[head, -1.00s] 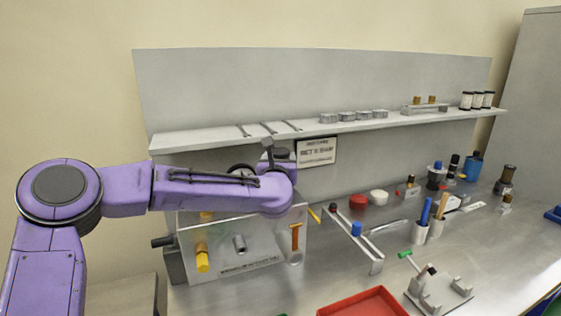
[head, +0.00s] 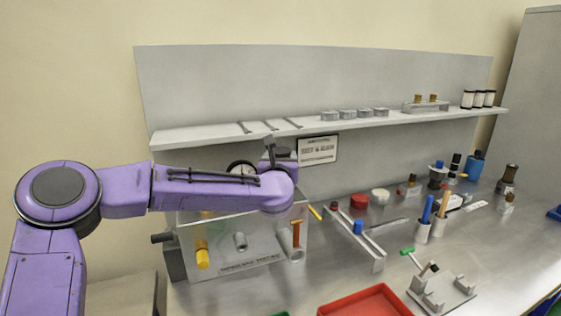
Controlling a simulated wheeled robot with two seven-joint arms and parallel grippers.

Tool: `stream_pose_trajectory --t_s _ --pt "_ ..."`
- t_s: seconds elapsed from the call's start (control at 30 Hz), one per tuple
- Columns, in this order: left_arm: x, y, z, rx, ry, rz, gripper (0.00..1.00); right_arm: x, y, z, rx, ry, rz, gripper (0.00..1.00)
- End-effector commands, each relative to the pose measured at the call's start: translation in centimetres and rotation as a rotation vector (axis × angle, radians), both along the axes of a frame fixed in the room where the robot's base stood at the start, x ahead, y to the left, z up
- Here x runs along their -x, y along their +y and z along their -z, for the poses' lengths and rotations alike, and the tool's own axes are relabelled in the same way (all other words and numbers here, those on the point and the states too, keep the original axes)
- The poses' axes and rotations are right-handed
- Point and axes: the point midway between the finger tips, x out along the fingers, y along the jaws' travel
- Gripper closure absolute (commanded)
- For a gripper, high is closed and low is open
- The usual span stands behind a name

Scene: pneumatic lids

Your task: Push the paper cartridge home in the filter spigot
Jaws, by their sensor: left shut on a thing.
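My left gripper (head: 281,158) is at the end of the purple arm, above the right part of a grey panel box (head: 255,272). The wrist link covers most of the hand. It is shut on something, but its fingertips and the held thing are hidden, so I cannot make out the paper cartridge. I cannot tell which one is the filter spigot. My right gripper is out of view.
A yellow knob (head: 202,257) is on the panel's left. A gauge (head: 240,168) stands behind my arm. A metal rack (head: 360,245) stands to the right, with a red tray (head: 364,301) in front. A shelf (head: 330,126) runs behind. Several tools crowd the right of the bench.

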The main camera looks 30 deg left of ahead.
Motion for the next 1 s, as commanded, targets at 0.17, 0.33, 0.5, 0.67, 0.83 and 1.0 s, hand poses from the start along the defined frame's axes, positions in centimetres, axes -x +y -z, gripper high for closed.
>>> stream_pose_trajectory --t_s 0.17,0.33,0.5,0.67,0.83,1.0 --pt "0.00 0.01 -0.09 0.000 -0.001 0.000 0.67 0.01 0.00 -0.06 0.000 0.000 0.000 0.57" --pt "-0.01 0.03 -0.06 0.000 0.000 -0.001 0.67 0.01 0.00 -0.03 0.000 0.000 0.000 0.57" --pt "-0.28 0.11 0.09 0.001 0.002 -0.002 0.67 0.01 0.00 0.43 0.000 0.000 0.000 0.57" --pt "-0.40 0.11 -0.03 0.000 0.004 -0.001 0.67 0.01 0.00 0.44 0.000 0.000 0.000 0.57" --pt "-0.39 0.11 -0.06 -0.001 0.004 -0.001 0.67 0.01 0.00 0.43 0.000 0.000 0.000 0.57" --pt "-0.38 0.10 -0.02 0.000 0.003 -0.001 0.67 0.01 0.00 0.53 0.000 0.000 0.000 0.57"
